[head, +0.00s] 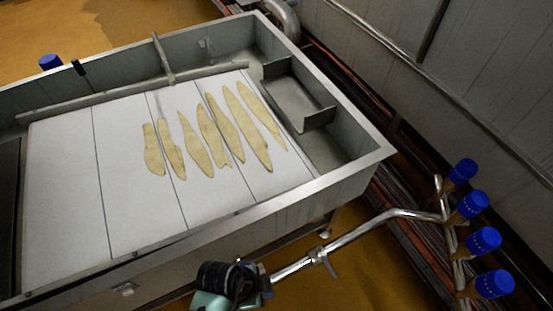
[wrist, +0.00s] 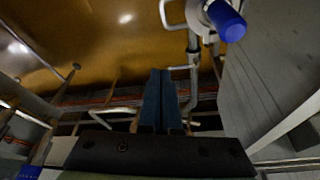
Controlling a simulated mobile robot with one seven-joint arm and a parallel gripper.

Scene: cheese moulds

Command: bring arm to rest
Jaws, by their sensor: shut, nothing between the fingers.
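My gripper (wrist: 160,74) shows in the wrist view as two dark blue fingers side by side, pressed together with nothing between them. It points out over open space toward an ochre floor, pipes and a blue-capped fitting, and touches nothing that I can see. In the head view, a teal and black part of my arm shows at the bottom edge, in front of the steel vat (head: 345,180). I cannot make out the fingers there.
White boards (head: 65,190) in the vat carry several thin yellowish slices (head: 197,145). A grey tray (head: 292,100) sits at the vat's right end. A bent steel pipe (head: 350,235) and several blue-capped valves (head: 483,241) stand at right, near the wall. Ochre floor shows below.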

